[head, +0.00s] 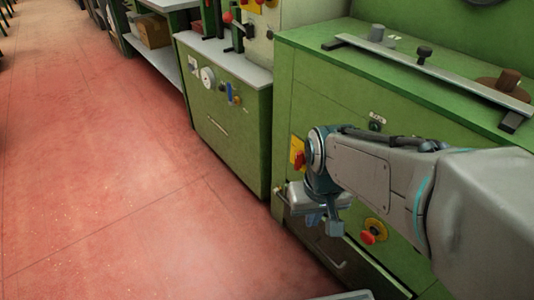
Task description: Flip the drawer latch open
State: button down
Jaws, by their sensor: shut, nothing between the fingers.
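The green cabinet (330,105) stands at the right. A red part on a yellow plate (297,150) is on its front, just above and left of my wrist. A red knob on a yellow round base (372,232) is lower on the front, right of my gripper. I cannot tell which of these, if either, is the drawer latch. A drawer handle (328,263) shows low on the front. My gripper (333,228) is shut and empty, pointing down in front of the cabinet's lower part. My arm and gripper hide part of the front.
A bar and several stoppers or knobs (424,53) lie on the cabinet top. A lower green cabinet (225,130) with knobs stands to the left, and a shelf with a cardboard box (153,31) stands beyond it. The red floor (100,190) at left is clear.

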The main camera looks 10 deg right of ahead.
aim_at(276, 191)
jog(key=u, duration=0.6)
jog(key=k, duration=0.65)
jog(key=u, duration=0.9)
jog(key=i, duration=1.15)
jog(key=z, duration=0.85)
jog(key=i, duration=0.3)
jog(key=z, duration=0.4)
